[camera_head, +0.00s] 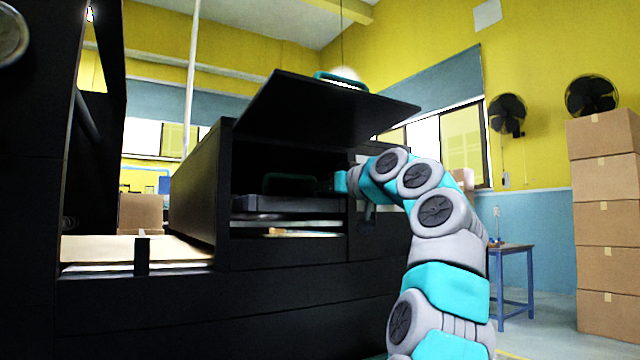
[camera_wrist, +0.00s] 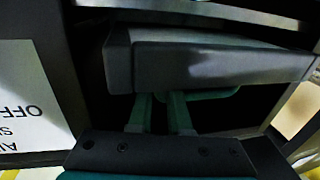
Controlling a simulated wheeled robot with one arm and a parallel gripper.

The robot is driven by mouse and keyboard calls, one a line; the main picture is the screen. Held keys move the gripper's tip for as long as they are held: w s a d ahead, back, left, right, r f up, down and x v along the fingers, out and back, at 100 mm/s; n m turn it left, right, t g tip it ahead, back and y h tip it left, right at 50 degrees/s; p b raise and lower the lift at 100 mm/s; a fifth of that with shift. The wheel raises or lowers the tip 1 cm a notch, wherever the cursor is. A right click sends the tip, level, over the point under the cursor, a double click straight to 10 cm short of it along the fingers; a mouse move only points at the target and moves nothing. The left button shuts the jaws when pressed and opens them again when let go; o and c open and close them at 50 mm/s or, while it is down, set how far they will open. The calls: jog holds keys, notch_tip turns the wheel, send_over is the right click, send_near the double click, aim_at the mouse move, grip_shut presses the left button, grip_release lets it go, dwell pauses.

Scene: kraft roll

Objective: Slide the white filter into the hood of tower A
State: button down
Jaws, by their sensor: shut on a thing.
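The black tower (camera_head: 190,200) stands with its hood lid (camera_head: 330,105) raised; a teal handle is on the lid. Inside the opening is a dark grey slab (camera_head: 290,203) with a green handle (camera_head: 290,183). The slab (camera_wrist: 215,68) and handle (camera_wrist: 220,94) fill the upper wrist view. My gripper (camera_head: 342,182) reaches in from the right. Its teal fingers (camera_wrist: 160,98) point at the slab's underside in the wrist view and are shut on the green handle; the exact contact is hard to see. No clearly white filter shows, and I cannot read a tower letter.
Pale sheets (camera_head: 285,223) lie on a level below the slab. A white printed label (camera_wrist: 28,100) is on the panel at left in the wrist view. Stacked cartons (camera_head: 605,230) and a blue table (camera_head: 515,265) stand at right. The lid hangs above my arm.

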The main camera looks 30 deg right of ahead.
jog(key=shift+d+p+x, duration=0.3)
jog(key=shift+p+x, duration=0.45)
jog(key=shift+x, duration=0.7)
jog(key=shift+d+p+x, duration=0.25)
jog(key=shift+p+x, duration=0.45)
jog(key=shift+x, duration=0.8)
jog(key=shift+d+p+x, duration=0.3)
jog(key=shift+p+x, duration=0.45)
jog(key=shift+x, duration=0.7)
jog(key=shift+w+f+b, duration=0.15)
jog(key=shift+f+b, duration=0.4)
jog(key=shift+f, duration=0.1)
jog(key=c, duration=0.8)
grip_release()
jog(key=shift+o, duration=0.2)
jog(key=shift+s+d+f+b, duration=0.1)
jog(key=shift+s+b, duration=0.25)
jog(key=shift+s, duration=0.25)
jog(key=b+v, duration=0.2)
jog(key=v, duration=0.4)
jog(key=shift+s+d, duration=0.1)
jog(key=shift+s, duration=0.15)
